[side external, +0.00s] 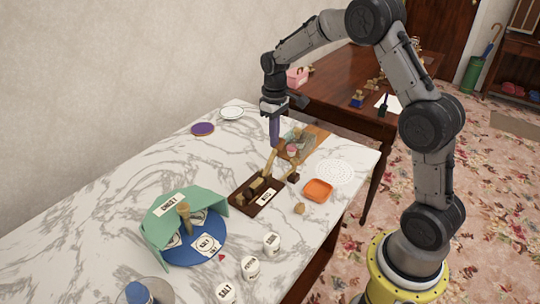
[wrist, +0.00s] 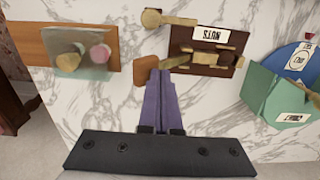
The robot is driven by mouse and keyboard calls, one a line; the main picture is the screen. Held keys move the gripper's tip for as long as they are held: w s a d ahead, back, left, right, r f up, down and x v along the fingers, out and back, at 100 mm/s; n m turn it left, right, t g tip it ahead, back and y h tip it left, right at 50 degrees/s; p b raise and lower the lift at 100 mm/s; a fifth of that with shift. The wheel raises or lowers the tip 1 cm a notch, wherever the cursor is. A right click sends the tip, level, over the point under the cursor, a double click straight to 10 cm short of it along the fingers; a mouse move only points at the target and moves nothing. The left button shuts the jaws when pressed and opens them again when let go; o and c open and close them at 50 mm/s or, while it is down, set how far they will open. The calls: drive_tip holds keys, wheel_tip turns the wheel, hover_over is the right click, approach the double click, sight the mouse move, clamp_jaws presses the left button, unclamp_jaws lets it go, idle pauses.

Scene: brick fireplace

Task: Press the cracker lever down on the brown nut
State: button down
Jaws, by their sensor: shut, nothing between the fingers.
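The nut cracker is a dark brown board (side external: 241,196) with a "NUTS" label and pale wooden parts on it. A pale wooden lever (side external: 271,162) stands raised and tilted at its far end. In the wrist view the board (wrist: 232,71) is upside down, with the lever (wrist: 180,21) towards its left. My gripper (side external: 275,143) is above the table by the lever's upper end, pointing down. Its purple fingers (wrist: 161,72) are together and empty. A small tan nut (side external: 299,208) lies on the table right of the board.
A wooden plank (wrist: 25,43) holds a translucent box at left. An orange dish (side external: 318,190) is right of the cracker, a green cheese cover (side external: 155,229) left, white pots (side external: 271,243) in front.

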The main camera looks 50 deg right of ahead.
sight(280, 140)
drive_tip(key=shift+d+f, duration=0.4)
drive_tip(key=shift+d, duration=0.25)
drive_tip(key=shift+d+f, duration=0.85)
drive_tip(key=shift+f, duration=0.15)
idle(0.9)
drive_tip(key=shift+d+f, duration=0.25)
drive_tip(key=shift+f, duration=0.3)
drive_tip(key=shift+d+f, duration=0.25)
drive_tip(key=shift+f, duration=0.25)
idle(0.3)
drive_tip(key=shift+r, duration=2.55)
wheel_tip(280, 140, up, 7)
